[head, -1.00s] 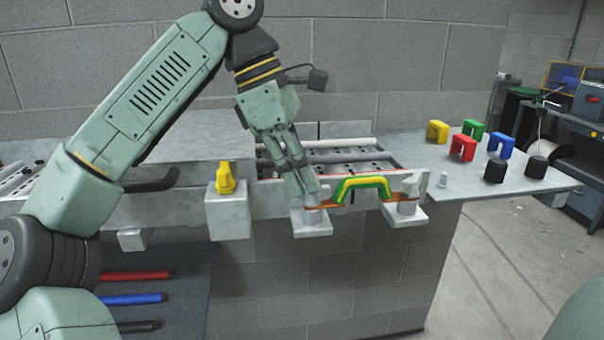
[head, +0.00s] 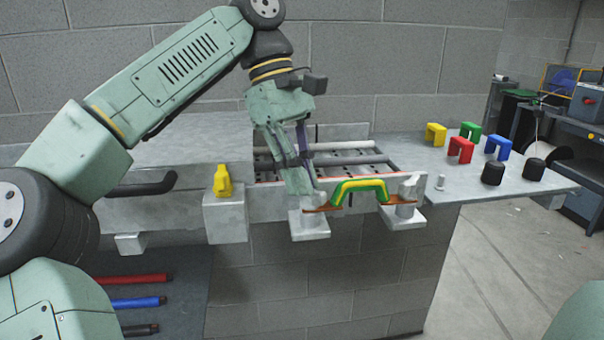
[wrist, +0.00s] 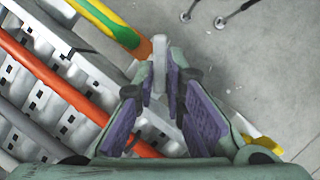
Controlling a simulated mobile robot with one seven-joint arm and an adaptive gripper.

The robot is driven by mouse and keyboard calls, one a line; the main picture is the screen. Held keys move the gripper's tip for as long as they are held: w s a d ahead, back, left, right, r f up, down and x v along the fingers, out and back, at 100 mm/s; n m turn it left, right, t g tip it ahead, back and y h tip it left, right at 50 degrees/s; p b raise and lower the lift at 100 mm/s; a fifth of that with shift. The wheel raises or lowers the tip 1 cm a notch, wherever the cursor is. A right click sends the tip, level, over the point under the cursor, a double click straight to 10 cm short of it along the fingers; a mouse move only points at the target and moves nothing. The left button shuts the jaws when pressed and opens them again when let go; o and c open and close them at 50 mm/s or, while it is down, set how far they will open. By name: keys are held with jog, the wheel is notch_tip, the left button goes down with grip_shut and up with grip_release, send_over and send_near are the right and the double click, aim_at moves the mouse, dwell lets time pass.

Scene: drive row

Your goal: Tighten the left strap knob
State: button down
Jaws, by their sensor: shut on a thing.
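The left strap knob (head: 321,199) is a pale grey winged knob on a small light block (head: 310,229) at the front of the bench. My gripper (head: 309,193) is shut on it from above. In the wrist view, the knob's grey wing (wrist: 159,66) stands between my two purple-padded fingers. An orange strap (head: 332,207) runs by the knob to a green and yellow arched handle (head: 358,187). The right strap knob (head: 408,188) stands on its own block, apart from my gripper. My fingers partly hide the left knob.
A yellow knob-like piece (head: 222,180) sits on a block to the left. Behind lies a roller bed (head: 345,160). Coloured arches, including a red one (head: 460,150), and black cylinders (head: 493,173) stand on the right shelf.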

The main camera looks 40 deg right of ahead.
dwell(0.3)
jog(key=c, duration=1.7)
grip_release()
jog(key=shift+o, duration=0.2)
